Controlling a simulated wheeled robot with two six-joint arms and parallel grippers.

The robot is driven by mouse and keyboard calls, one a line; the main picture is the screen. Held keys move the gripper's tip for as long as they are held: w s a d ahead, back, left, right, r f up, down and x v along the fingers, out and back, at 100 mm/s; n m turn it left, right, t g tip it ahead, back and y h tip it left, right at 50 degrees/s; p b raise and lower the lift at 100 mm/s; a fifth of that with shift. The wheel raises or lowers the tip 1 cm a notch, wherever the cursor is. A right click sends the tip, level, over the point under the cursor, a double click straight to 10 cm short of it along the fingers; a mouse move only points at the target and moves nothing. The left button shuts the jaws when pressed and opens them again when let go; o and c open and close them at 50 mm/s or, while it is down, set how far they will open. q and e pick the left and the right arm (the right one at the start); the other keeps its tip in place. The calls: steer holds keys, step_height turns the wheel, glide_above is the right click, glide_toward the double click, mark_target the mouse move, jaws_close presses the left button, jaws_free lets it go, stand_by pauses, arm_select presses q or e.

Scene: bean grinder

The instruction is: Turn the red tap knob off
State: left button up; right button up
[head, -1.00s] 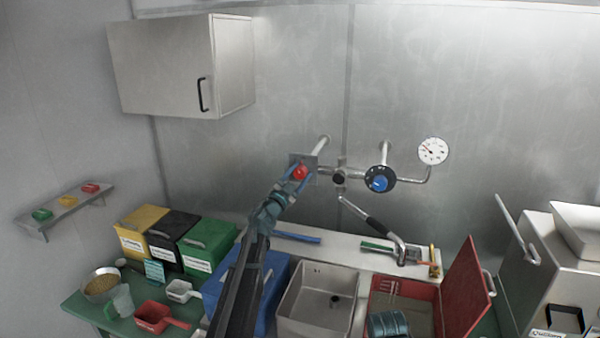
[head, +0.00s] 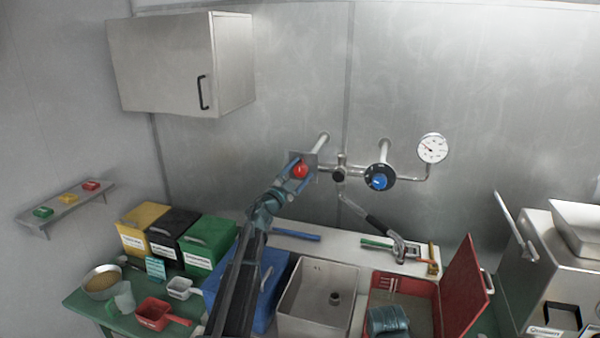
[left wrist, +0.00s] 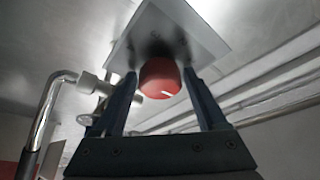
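The red tap knob (head: 300,170) sits on a grey square plate (head: 314,163) at the left end of the wall pipe. My left gripper (head: 294,176) reaches up to it, one blue finger on each side. In the left wrist view, the red knob (left wrist: 160,80) lies between the fingertips, with the metal plate (left wrist: 196,28) behind it. The fingers are apart and very close to the knob's sides; whether they press on it I cannot tell. A pale mark shows on the knob's face.
A blue dial knob (head: 379,178) and a white gauge (head: 432,148) are to the right on the pipe. A black-handled spout (head: 372,223) hangs over the counter. Below are a steel sink (head: 316,295), a blue bin (head: 270,268) and an open red box (head: 466,290).

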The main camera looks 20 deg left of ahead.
arm_select(q)
steer(key=shift+o, duration=0.6)
steer(key=b+v, duration=0.3)
steer(key=v, duration=1.1)
steer(key=shift+b, duration=0.4)
steer(key=shift+f, duration=0.15)
